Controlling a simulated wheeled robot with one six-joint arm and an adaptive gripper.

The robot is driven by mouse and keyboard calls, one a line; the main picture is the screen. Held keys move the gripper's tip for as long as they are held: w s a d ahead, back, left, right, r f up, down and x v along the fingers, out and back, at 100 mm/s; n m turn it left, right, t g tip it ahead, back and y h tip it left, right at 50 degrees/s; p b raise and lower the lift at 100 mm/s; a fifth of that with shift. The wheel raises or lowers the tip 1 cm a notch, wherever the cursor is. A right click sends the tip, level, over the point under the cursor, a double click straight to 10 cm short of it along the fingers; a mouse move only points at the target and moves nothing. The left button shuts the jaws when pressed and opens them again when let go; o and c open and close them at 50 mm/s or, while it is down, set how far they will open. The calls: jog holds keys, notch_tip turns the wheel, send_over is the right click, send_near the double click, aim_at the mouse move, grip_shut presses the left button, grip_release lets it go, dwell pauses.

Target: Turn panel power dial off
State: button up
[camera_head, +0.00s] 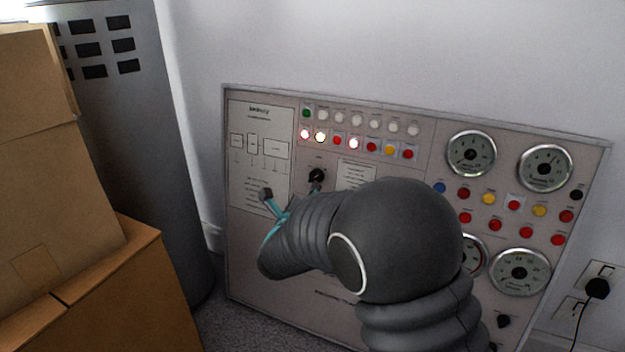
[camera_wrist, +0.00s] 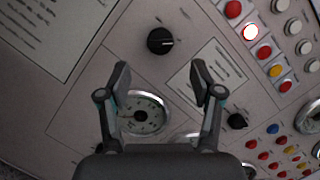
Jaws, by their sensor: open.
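The upright grey control panel (camera_head: 330,280) stands against the wall. A black dial (camera_head: 316,175) sits left of centre, below the lamp rows. In the wrist view the same dial (camera_wrist: 160,41) shows a white mark pointing to the picture's right; its label is too small to read. My gripper (camera_head: 290,190) is open and empty, its fingertips in front of the panel just below and left of the dial. In the wrist view my gripper (camera_wrist: 160,76) has its fingers spread to either side of the dial's line, with the dial beyond the tips. Contact with the panel cannot be told.
Another black knob (camera_wrist: 237,121) sits past a text sheet (camera_wrist: 205,75). Lamps (camera_head: 353,144), some lit, and round gauges (camera_head: 471,153) cover the panel. Cardboard boxes (camera_head: 110,300) and a grey cabinet (camera_head: 130,150) stand left. My arm hides the panel's middle.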

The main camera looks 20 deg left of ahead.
aim_at(313, 178)
jog(key=w, duration=0.5)
jog(key=w+a, duration=0.1)
jog(key=w, duration=0.1)
jog(key=shift+w+p, duration=0.35)
jog(key=shift+w, duration=0.05)
jog(key=c, duration=1.1)
